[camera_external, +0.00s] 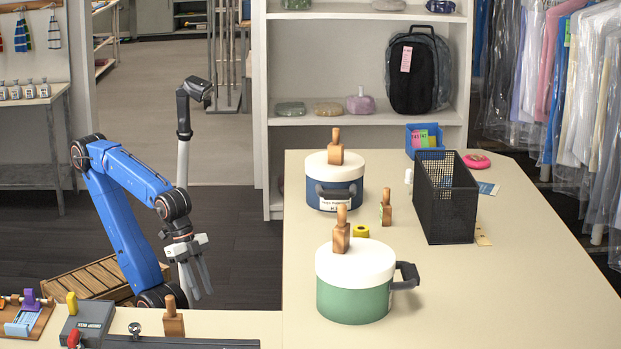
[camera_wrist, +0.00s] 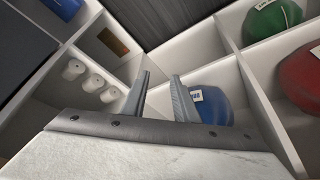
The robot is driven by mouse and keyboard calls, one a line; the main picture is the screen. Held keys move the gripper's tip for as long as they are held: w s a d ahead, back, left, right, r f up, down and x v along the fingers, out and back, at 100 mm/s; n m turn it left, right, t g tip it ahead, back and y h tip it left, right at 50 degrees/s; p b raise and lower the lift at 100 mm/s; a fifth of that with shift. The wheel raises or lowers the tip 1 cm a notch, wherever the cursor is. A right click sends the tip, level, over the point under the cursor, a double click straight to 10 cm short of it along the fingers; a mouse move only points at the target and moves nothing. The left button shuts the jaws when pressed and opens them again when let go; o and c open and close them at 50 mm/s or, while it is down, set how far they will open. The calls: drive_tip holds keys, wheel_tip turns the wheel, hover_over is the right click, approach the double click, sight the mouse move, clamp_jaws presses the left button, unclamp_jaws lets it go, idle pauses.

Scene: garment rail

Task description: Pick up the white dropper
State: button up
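A small white bottle (camera_external: 408,176), possibly the white dropper, stands on the beige counter (camera_external: 470,300) by the left side of the black mesh basket. It is too small to make out a dropper tip. My gripper (camera_external: 203,293) hangs fingers down at the left, beyond the near counter and well away from the bottle. In the wrist view my gripper (camera_wrist: 160,76) is open, with a gap between its fingers and nothing held. I cannot make out the dropper in the wrist view.
The black mesh basket (camera_external: 445,205), blue pot (camera_external: 335,190), green pot (camera_external: 353,300), wooden stamp (camera_external: 386,207) and yellow ring (camera_external: 361,230) stand on the counter. The wrist view shows a compartmented shelf with white rolls (camera_wrist: 73,69) and a blue bundle (camera_wrist: 212,105). The right counter front is clear.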

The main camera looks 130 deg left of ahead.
drive_tip(key=w+a+r+n+y, duration=0.1)
drive_tip(key=w+a+r+n, duration=0.1)
drive_tip(key=w+a+r, duration=0.45)
drive_tip(key=w+a+r+n+y, duration=0.1)
drive_tip(key=w+a+r+n, duration=0.15)
drive_tip(key=w+r, duration=0.7)
drive_tip(key=w+a+r+n+g+y, duration=0.15)
drive_tip(key=w+a+r, duration=0.35)
drive_tip(key=a+r, duration=0.5)
drive_tip(key=w+a+r+n+g, duration=0.1)
drive_tip(key=w+a+r+n, duration=0.25)
drive_tip(key=a+r, duration=0.7)
drive_tip(key=w+a+r+n, duration=0.1)
drive_tip(key=a+r+n, duration=0.1)
drive_tip(key=a, duration=0.9)
drive_tip(key=a+r+n, duration=0.1)
drive_tip(key=a+n, duration=0.1)
drive_tip(key=a, duration=0.8)
drive_tip(key=n+g, duration=0.2)
hover_over(408, 170)
drive_tip(key=d, duration=0.2)
drive_tip(key=shift+t+y, duration=0.25)
drive_tip(key=shift+y, duration=0.2)
wheel_tip(408, 170, down, 11)
drive_tip(key=shift+x, duration=2.6)
drive_tip(key=shift+s, duration=0.25)
